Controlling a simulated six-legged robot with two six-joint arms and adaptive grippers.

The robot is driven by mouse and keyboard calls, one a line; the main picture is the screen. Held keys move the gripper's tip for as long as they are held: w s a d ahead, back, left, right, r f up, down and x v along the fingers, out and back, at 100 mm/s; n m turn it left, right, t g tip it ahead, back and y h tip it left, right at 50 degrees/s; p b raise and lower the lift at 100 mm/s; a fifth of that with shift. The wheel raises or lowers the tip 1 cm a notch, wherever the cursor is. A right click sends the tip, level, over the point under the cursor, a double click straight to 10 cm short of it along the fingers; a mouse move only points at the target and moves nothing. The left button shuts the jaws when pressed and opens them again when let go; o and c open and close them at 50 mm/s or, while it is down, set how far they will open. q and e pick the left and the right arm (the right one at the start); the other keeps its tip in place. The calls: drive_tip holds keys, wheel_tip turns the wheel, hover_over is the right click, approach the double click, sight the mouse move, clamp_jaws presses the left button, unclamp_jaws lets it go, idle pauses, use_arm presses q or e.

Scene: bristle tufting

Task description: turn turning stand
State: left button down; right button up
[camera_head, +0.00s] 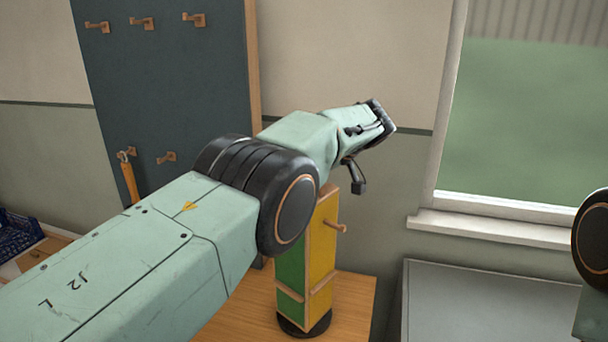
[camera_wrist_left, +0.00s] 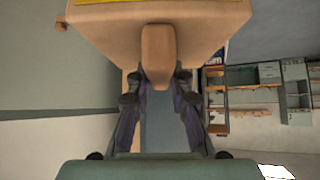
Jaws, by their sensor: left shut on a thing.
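The turning stand (camera_head: 321,245) is an upright column with a green face and a yellow face, wooden edges and a black round base. A wooden peg (camera_head: 335,226) sticks out of its yellow face. My left arm crosses in front and hides part of its upper end. In the left wrist view, my left gripper (camera_wrist_left: 157,84) is shut on a wooden knob (camera_wrist_left: 158,50) projecting from the stand's pale wooden end (camera_wrist_left: 100,22). In the head view the grip itself is hidden behind my arm. My right gripper is out of view.
The stand is on a wooden table (camera_head: 352,292). A dark pegboard (camera_head: 165,75) with wooden hooks stands behind; an orange-handled tool (camera_head: 130,183) hangs there. A blue crate (camera_head: 18,234) is at far left. A grey-topped surface (camera_head: 480,295) lies right, below the window.

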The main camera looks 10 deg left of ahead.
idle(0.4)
use_arm(q)
drive_tip(key=c, duration=1.2)
unclamp_jaws()
drive_tip(key=v, duration=0.7)
drive_tip(key=shift+s+d+r, duration=0.15)
drive_tip(key=shift+d+r, duration=0.05)
drive_tip(key=shift+a+f, duration=0.1)
